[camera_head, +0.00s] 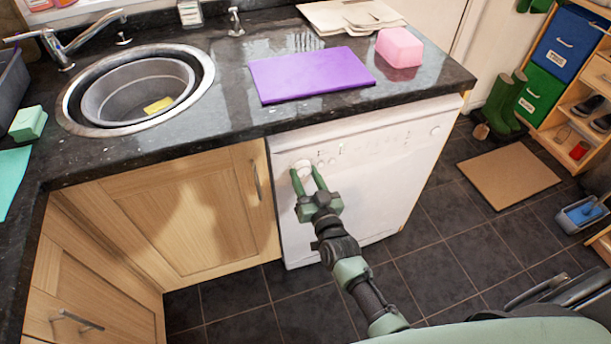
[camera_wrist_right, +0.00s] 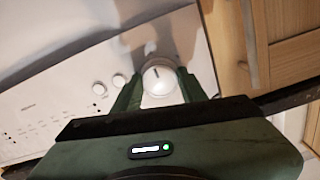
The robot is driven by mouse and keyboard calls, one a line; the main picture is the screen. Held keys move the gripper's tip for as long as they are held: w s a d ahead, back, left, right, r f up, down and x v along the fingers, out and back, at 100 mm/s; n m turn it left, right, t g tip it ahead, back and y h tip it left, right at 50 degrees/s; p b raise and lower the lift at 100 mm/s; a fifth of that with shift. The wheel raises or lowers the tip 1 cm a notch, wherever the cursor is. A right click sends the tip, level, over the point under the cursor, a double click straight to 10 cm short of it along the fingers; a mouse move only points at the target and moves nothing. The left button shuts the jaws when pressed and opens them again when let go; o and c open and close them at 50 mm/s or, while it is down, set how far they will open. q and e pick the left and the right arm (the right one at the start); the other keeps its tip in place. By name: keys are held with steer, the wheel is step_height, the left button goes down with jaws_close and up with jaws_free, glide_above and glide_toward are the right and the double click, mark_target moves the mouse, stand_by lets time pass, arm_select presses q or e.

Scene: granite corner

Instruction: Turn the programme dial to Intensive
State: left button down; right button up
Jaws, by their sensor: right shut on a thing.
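The white dishwasher (camera_head: 365,190) stands under the granite worktop. Its round white programme dial (camera_head: 303,167) is at the left end of its front panel. My right gripper (camera_head: 307,178) is at the panel with its green fingers on either side of the dial. In the right wrist view the dial (camera_wrist_right: 159,76) sits between the two fingers (camera_wrist_right: 158,88), with a dark pointer line on its face. The labels around the dial are too small to read, so I cannot tell which programme it points to. My left gripper is not in view.
Wooden cupboard doors (camera_head: 185,215) with bar handles adjoin the dishwasher on the left. A purple board (camera_head: 312,74) and a pink block (camera_head: 399,47) lie on the worktop above. A brown mat (camera_head: 507,178) lies on the dark tiled floor to the right.

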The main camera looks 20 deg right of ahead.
steer(key=m, duration=0.6)
steer(key=m+b, duration=0.1)
steer(key=m, duration=0.4)
steer(key=shift+m, duration=0.3)
stand_by(0.7)
steer(key=o, duration=1.4)
steer(key=s, duration=0.8)
steer(key=shift+d, duration=0.15)
steer(key=shift+w, duration=0.1)
